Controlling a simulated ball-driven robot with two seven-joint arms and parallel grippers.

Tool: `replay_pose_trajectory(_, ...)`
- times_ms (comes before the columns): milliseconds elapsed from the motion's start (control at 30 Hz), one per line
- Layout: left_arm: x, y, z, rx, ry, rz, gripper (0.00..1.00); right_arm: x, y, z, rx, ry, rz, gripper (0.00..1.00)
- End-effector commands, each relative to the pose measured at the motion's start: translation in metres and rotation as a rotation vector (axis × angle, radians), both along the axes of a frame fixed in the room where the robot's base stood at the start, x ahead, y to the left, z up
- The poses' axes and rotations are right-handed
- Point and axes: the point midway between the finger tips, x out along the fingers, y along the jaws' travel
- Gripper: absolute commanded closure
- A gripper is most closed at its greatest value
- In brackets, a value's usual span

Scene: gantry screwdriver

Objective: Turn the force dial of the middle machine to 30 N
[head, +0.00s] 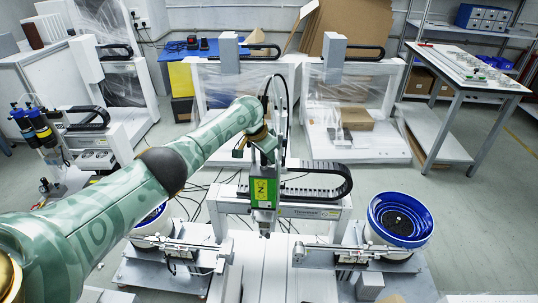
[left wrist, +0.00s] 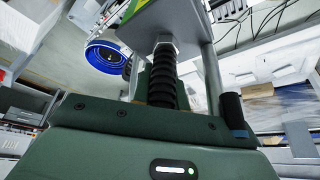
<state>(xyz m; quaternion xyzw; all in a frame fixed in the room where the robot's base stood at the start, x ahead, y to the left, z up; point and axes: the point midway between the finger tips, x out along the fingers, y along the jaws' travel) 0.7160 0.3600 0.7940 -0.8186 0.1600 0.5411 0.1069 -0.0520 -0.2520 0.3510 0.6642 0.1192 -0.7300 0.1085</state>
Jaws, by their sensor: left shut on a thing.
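My left arm reaches across from the left, and my left gripper (head: 262,148) is at the top of this unit. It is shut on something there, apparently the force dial. The dial, its scale and the fingertips are hidden in both views. The left wrist view shows my green gripper housing close up and a black ribbed part (left wrist: 162,75) of the machine just beyond it. My right gripper is not in view.
A blue bowl feeder (head: 399,220) stands right of the machine; another is partly behind my arm. A black cable chain (head: 335,177) and cables lie close to the gripper. Plastic-wrapped machines (head: 350,105) stand behind. A table (head: 468,66) is at the right.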

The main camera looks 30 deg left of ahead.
Motion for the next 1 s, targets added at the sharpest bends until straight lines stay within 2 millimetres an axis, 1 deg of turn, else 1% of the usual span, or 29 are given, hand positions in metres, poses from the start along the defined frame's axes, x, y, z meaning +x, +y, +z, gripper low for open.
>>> replay_pose_trajectory(33,-0.005,-0.003,-0.009,0.001,0.02,-0.006,1.0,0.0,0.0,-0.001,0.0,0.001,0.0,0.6)
replay_pose_trajectory(100,-0.005,-0.003,-0.01,0.001,0.021,-0.006,1.0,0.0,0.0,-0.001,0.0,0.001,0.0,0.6)
replay_pose_trajectory(133,-0.005,-0.003,-0.011,0.001,0.022,-0.007,0.8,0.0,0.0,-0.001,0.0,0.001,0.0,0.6)
replay_pose_trajectory(200,-0.005,-0.003,-0.01,0.001,0.021,-0.006,0.64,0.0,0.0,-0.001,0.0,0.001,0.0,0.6)
replay_pose_trajectory(467,-0.003,-0.002,-0.006,0.001,0.014,-0.003,0.64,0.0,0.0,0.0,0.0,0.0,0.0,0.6)
replay_pose_trajectory(533,-0.004,-0.001,-0.001,0.001,0.012,-0.002,0.64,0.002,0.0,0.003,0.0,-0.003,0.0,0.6)
replay_pose_trajectory(667,-0.011,0.002,0.022,0.002,0.008,-0.003,0.64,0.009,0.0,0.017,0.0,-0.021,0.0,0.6)
replay_pose_trajectory(900,-0.033,0.011,0.087,0.001,0.005,-0.004,0.64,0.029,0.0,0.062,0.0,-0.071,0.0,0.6)
replay_pose_trajectory(1000,-0.043,0.014,0.109,0.001,0.007,-0.004,0.64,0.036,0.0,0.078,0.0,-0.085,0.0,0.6)
